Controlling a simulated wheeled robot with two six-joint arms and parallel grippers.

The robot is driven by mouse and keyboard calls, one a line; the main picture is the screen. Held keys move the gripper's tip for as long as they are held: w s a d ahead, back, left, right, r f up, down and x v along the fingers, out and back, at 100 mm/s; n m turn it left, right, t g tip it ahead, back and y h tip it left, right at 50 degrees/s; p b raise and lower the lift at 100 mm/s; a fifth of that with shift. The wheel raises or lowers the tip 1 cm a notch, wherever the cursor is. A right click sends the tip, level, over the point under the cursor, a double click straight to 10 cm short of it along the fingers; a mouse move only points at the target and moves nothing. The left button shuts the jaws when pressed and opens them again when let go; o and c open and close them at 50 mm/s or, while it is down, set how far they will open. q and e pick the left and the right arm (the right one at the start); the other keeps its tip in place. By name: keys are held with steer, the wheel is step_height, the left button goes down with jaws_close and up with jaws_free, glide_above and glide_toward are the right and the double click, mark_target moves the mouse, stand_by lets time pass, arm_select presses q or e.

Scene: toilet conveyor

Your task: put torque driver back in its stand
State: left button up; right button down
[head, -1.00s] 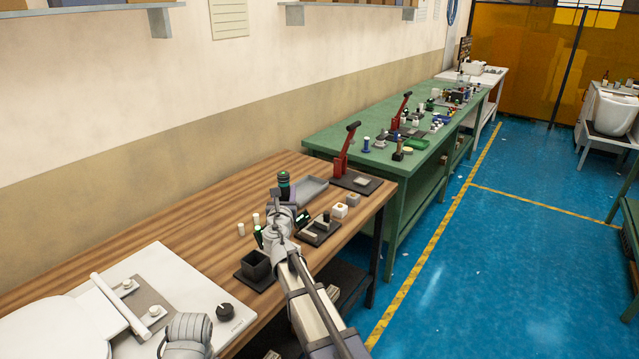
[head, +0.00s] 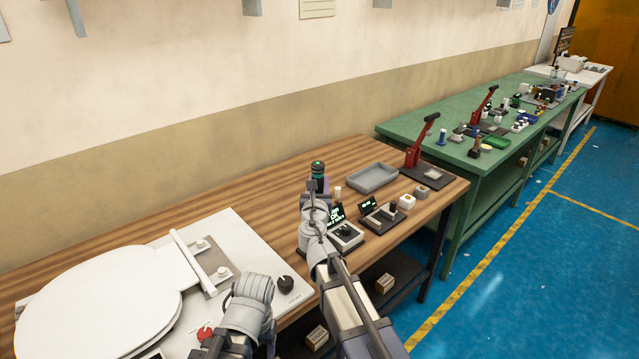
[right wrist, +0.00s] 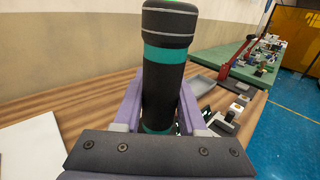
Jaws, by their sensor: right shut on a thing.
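The torque driver (head: 318,170) is black with teal bands and a grey ring near its top. It stands roughly upright in my right gripper (head: 318,188), above the wooden bench. In the right wrist view the driver (right wrist: 164,75) sits between the two purple fingers of my right gripper (right wrist: 160,112), which are shut on it. The driver's lower end is hidden by the gripper. I cannot make out the stand; my right arm covers part of the bench. Part of my left arm shows at the bottom of the head view, but its fingers do not.
On the wooden bench (head: 240,195) are a grey tray (head: 372,178), a red-handled press (head: 420,145), devices with lit screens (head: 345,236) and small white blocks (head: 406,201). A white panel with a toilet seat (head: 95,295) lies at left. A green table (head: 440,135) stands beyond.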

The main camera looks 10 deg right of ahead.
steer(key=shift+f, duration=0.15)
steer(key=shift+f+b, duration=1.85)
steer(key=shift+b, duration=0.15)
steer(key=shift+f, duration=0.25)
step_height(320, 180, down, 8)
steer(key=b, duration=0.8)
stand_by(0.8)
steer(key=shift+r, duration=0.15)
steer(key=shift+c, duration=2)
jaws_free()
steer(key=v, duration=0.7)
steer(key=shift+s, duration=0.4)
